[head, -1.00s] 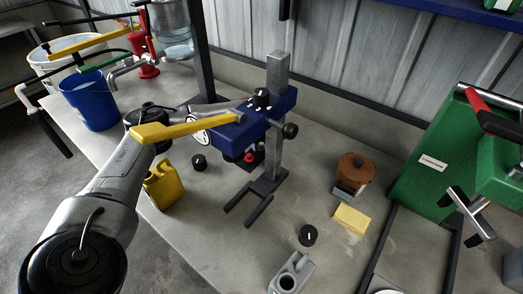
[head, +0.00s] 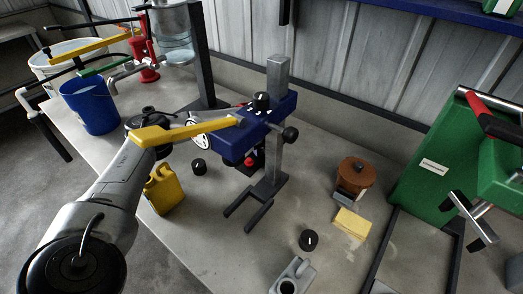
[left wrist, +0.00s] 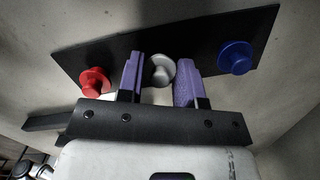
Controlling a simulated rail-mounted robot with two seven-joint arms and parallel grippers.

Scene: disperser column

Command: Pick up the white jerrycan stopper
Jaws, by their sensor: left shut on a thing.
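The pale grey-white stopper (left wrist: 162,70) shows in the left wrist view, between the two purple fingers of my left gripper (left wrist: 160,62). The gripper is shut on the stopper; its lower part is hard to make out. A red stopper (left wrist: 95,80) stands to the left and a blue stopper (left wrist: 235,57) to the right, both on a dark plate (left wrist: 205,35). In the head view my left forearm reaches behind the blue disperser head (head: 240,135), which hides the fingers and the white stopper. My right gripper is not seen.
A yellow jerrycan (head: 163,190) and a grey jerrycan (head: 292,275) stand on the bench. Black knobs (head: 199,166) (head: 309,240), a yellow block (head: 351,222) and a brown-topped pot (head: 355,175) lie around. The disperser column (head: 276,100) and yellow lever (head: 185,130) crowd the left arm.

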